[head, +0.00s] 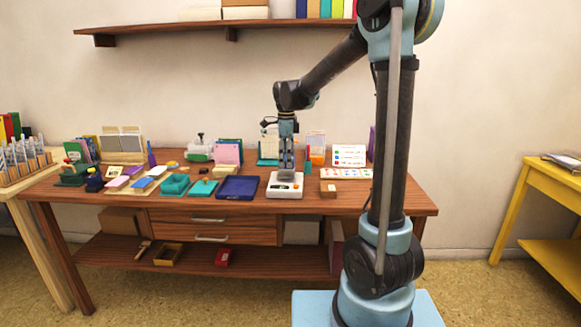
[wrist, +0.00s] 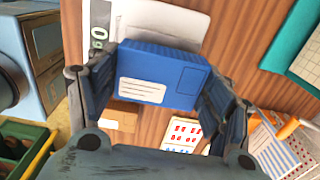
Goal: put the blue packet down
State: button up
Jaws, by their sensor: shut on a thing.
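A blue packet (wrist: 160,75) with a white label is held between the two fingers of my gripper (wrist: 158,92) in the wrist view. My gripper (head: 286,170) points down over a white scale (head: 285,192) at the table's front middle. The scale (wrist: 175,22) also shows right behind the packet in the wrist view, with its display at the left. I cannot tell whether the packet touches the scale. The packet cannot be made out in the head view.
A dark blue tray (head: 238,188) lies left of the scale, and a small brown box (head: 328,189) stands to its right. A card with coloured marks (head: 346,173) lies behind that box. Pads and stamps crowd the table's left half. The table's front right is clear.

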jog(key=shift+f, duration=1.45)
jog(key=o, duration=1.1)
